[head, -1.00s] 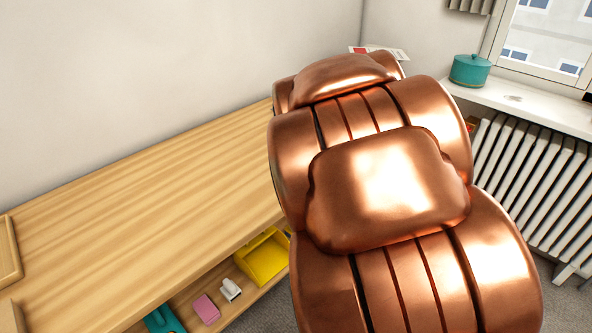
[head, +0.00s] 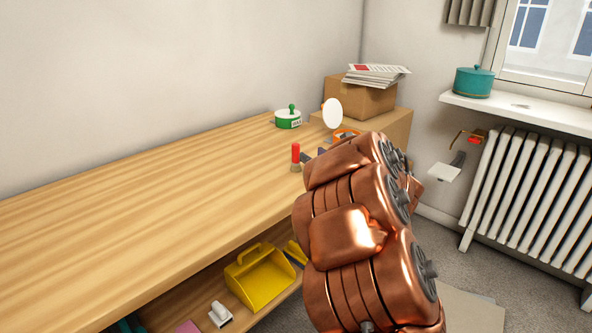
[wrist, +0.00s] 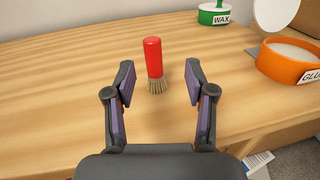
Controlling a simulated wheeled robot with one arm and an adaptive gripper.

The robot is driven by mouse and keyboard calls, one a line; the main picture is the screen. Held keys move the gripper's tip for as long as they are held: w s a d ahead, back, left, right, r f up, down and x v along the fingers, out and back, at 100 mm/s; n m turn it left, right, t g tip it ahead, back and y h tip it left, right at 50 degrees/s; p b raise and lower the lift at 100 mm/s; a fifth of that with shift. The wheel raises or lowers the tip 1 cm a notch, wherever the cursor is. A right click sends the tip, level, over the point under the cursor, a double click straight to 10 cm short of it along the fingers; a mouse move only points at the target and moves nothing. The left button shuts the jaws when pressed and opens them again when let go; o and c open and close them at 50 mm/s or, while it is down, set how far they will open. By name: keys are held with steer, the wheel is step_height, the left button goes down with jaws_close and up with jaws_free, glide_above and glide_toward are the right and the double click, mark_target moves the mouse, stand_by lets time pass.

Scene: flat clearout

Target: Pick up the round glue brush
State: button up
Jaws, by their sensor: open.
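The round glue brush (wrist: 154,62) has a red handle and pale bristles. It stands upright, bristles down, on the wooden worktop (wrist: 60,100). In the head view the brush (head: 295,157) shows just left of my arm's end. My gripper (wrist: 159,78) is open and empty in the wrist view. Its two fingers point toward the brush, which lies between and slightly beyond the tips, apart from both. In the head view my copper arm hides most of the gripper. An orange glue tub (wrist: 290,62) labelled GLUE stands to the right, with its white lid tilted up.
A green WAX tin (wrist: 213,14) stands behind the brush; it also shows in the head view (head: 288,119). Cardboard boxes (head: 360,98) stand beyond the worktop's end. A yellow dustpan (head: 260,278) is on the shelf below. The worktop left of the brush is clear.

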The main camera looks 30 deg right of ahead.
mark_target(299, 152)
steer(key=shift+a+f, duration=0.1)
steer(key=shift+f, duration=0.25)
steer(key=shift+w+a+n, duration=0.1)
steer(key=shift+w+n, duration=0.2)
steer(key=shift+w+a+r, duration=0.1)
steer(key=shift+w+r, duration=0.05)
steer(key=shift+w, duration=0.7)
steer(key=shift+w+a+f+b, duration=0.1)
steer(key=shift+w+b, duration=0.05)
steer(key=shift+w, duration=0.75)
steer(key=shift+w+a+f+b, duration=0.15)
steer(key=shift+w+b, duration=0.05)
steer(key=shift+w, duration=0.65)
steer(key=shift+w+a+f+b, duration=0.1)
steer(key=shift+w+b, duration=0.05)
steer(key=shift+w, duration=0.75)
jaws_close()
